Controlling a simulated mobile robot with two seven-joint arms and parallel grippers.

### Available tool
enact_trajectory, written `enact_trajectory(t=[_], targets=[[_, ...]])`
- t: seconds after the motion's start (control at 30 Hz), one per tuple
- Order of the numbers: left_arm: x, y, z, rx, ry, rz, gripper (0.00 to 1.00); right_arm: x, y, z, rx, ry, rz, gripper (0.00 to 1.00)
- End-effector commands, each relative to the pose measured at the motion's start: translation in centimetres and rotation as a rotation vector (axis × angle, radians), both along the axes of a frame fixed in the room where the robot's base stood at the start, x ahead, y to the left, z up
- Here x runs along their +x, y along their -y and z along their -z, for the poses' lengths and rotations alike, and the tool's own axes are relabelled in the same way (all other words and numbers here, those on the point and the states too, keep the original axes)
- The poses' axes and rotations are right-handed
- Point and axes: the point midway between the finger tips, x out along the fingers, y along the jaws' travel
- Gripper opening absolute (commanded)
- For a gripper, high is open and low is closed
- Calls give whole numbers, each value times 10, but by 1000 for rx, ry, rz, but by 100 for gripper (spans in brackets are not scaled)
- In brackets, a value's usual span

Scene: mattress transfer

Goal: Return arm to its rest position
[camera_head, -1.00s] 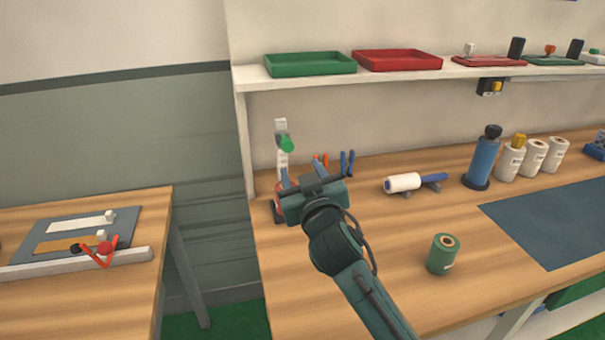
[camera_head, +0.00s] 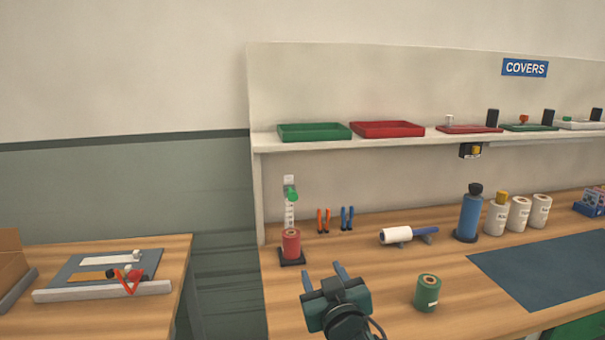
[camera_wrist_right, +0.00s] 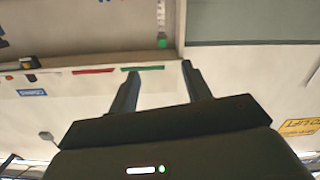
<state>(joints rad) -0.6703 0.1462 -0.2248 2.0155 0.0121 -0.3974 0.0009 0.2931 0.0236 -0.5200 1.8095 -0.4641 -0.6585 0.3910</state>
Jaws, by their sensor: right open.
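My right gripper (camera_head: 340,272) is low in the middle of the head view, above the front part of the wooden workbench (camera_head: 400,285). Its two fingers are spread apart with nothing between them. My left gripper is not in view.
A shelf above the bench holds a green tray (camera_head: 314,131) and a red tray (camera_head: 388,129). A blue bottle (camera_head: 469,217) and several white rolls stand at the back right. A dark mat (camera_head: 550,265) lies bare at right. A second table (camera_head: 95,311) stands at left, with a gap between.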

Motion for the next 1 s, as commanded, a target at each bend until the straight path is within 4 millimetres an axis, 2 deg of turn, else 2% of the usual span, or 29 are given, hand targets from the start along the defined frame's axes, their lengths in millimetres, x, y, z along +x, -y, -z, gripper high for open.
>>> enact_trajectory(t=[0.03, 0.17, 0.27, 0.37, 0.4, 0.53, 0.6, 0.73, 0.83, 1.0], targets=[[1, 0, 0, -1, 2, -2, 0, -9, 6, 21, 6, -37, -3, 49], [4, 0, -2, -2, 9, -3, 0, -35, 19, 73, 18, -131, -13, 49], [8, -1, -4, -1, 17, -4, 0, -64, 33, 117, 29, -214, -20, 49], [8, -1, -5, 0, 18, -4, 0, -105, 49, 165, 42, -310, -23, 49], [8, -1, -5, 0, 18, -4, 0, -125, 57, 184, 48, -349, -23, 49], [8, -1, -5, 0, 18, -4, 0, -190, 80, 232, 60, -466, -20, 49], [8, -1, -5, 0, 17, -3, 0, -219, 91, 248, 65, -512, -17, 49], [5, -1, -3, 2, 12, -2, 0, -256, 103, 265, 69, -567, -11, 49], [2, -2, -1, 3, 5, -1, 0, -269, 108, 270, 69, -585, -9, 49], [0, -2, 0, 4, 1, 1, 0, -272, 109, 271, 69, -589, -9, 49]])
